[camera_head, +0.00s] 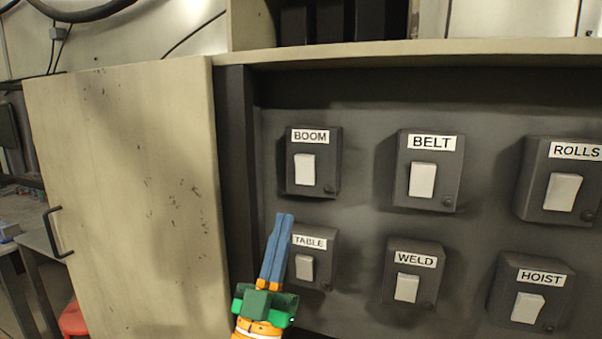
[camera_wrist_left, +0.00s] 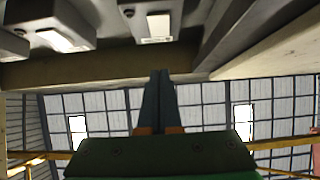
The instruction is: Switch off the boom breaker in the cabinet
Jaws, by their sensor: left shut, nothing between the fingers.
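The BOOM breaker (camera_head: 313,162) is a dark box with a white label and a white rocker switch (camera_head: 304,169), at the upper left inside the open cabinet (camera_head: 370,100). My left gripper (camera_head: 284,218) is shut and empty, its blue fingers pointing up. In the head view its tips appear below the BOOM box and partly overlap the left edge of the TABLE breaker (camera_head: 314,258). I cannot tell whether the fingers touch anything. In the left wrist view the shut fingers (camera_wrist_left: 159,75) point toward the cabinet, with breaker boxes along the top edge. My right gripper is not in view.
The BELT (camera_head: 430,170), ROLLS (camera_head: 562,180), WELD (camera_head: 412,272) and HOIST (camera_head: 531,294) breakers sit close by on the same panel. The cabinet door (camera_head: 125,190) stands open at the left, with a dark handle (camera_head: 56,232). A workbench (camera_head: 30,235) is beyond it.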

